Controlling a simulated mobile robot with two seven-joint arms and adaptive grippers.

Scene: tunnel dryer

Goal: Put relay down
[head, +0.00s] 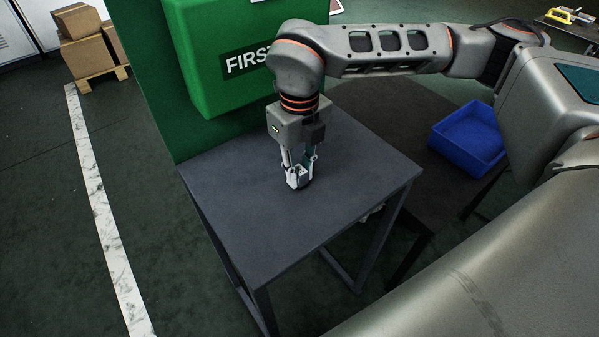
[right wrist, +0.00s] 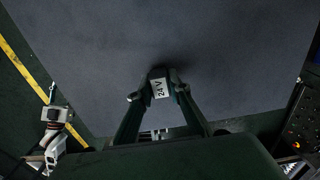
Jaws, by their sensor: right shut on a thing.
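My right gripper (head: 299,172) points straight down over the grey table (head: 240,205), in the middle of the head view. It is shut on the relay, a small dark block with a white "24 V" label (right wrist: 159,88), which shows between the fingertips in the right wrist view. In the head view the fingers mostly hide the relay. It is at or very close to the table top; I cannot tell whether it touches.
The table top around the gripper is clear. A green first-aid box (head: 220,65) on a green panel stands close behind the table. A darker table (head: 375,115) at the right carries a blue bin (head: 468,139). Cardboard boxes (head: 85,45) stand far left.

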